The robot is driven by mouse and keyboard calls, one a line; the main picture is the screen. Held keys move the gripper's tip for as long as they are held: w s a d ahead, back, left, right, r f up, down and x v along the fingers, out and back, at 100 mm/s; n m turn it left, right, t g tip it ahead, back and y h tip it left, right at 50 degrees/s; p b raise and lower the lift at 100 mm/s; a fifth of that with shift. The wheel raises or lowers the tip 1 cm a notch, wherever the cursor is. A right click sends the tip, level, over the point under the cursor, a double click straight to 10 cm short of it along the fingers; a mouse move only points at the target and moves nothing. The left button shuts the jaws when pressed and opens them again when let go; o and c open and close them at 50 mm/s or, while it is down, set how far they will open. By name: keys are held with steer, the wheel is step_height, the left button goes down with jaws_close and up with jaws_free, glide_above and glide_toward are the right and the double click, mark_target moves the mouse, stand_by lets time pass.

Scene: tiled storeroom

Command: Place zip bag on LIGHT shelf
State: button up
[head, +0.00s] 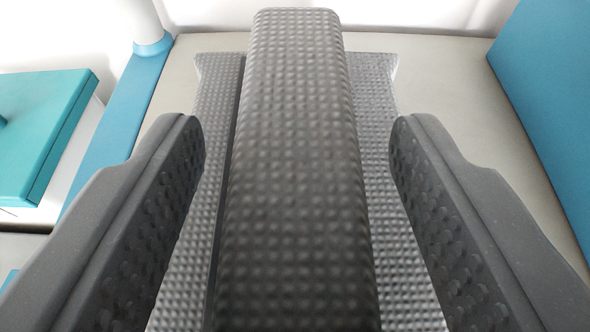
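My gripper (298,135) is open. Its two dark fingers reach in from the lower left and lower right. Between them stands a long, raised dark grey block with a dimpled surface (297,170). A gap shows on each side of it, so the fingers appear apart from it. A wider, flat grey dimpled part (376,85) lies under or behind the block. This grey thing may be the zip bag, but I cannot tell for sure. Its near end runs out of the picture. No shelf marked LIGHT can be made out.
The grey thing rests on a beige surface (445,75). A blue panel (550,90) rises at the right. A blue strip (118,140) with a white post (143,22) edges the left. A teal box (45,125) lies beyond it. The background is white.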

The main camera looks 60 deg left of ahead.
steer(key=shift+d+r, duration=0.1)
steer(key=shift+r, duration=0.1)
steer(key=b+v, duration=0.1)
steer(key=v, duration=1)
steer(key=shift+s+d, duration=0.25)
steer(key=shift+d, duration=0.05)
